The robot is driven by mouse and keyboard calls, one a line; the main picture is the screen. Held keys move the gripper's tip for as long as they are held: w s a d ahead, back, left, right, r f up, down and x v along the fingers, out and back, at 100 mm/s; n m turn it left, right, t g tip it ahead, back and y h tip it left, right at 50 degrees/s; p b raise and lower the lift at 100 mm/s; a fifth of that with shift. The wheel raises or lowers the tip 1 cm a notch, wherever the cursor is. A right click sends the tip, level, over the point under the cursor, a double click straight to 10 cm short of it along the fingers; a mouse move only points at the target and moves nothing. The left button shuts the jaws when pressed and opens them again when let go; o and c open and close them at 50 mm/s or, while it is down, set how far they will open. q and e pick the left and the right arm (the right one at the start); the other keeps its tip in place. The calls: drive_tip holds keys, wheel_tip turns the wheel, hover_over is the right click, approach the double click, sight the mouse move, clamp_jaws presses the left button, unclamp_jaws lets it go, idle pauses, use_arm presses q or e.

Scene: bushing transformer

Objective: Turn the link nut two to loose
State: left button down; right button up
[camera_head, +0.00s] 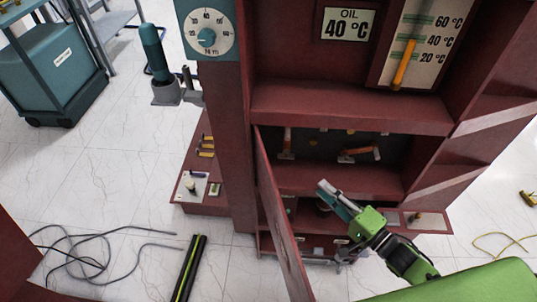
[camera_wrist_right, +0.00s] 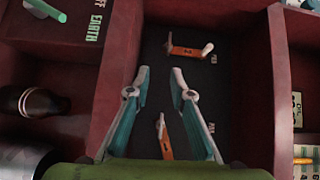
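Two orange links with pale metal nuts or handles are inside the open red cabinet. In the right wrist view, one link (camera_wrist_right: 185,51) lies crosswise beyond my fingertips, with its pale handle (camera_wrist_right: 208,48) at its right end. The other link (camera_wrist_right: 165,138) stands lengthwise between my fingers, lower in the picture. In the head view, they appear as a left link (camera_head: 287,141) and a right link (camera_head: 361,152). Their markings are too small to read surely. My right gripper (camera_head: 333,195), also in the right wrist view (camera_wrist_right: 161,76), is open and empty, apart from both. My left gripper is out of view.
The cabinet door (camera_head: 277,210) stands open left of my right arm. Red partitions (camera_wrist_right: 117,75) flank the compartment; a dark brown round part (camera_wrist_right: 40,102) sits to its left. A torque dial (camera_head: 208,37) and a teal-handled tool (camera_head: 153,50) are at upper left. Cables (camera_head: 75,255) lie on the floor.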

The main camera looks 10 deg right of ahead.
sight(286, 155)
drive_tip(key=shift+y, duration=0.4)
drive_tip(key=x, duration=0.4)
drive_tip(key=r+x, duration=0.1)
drive_tip(key=x, duration=0.9)
drive_tip(key=shift+a+r, duration=0.2)
drive_tip(key=shift+a, duration=0.25)
clamp_jaws()
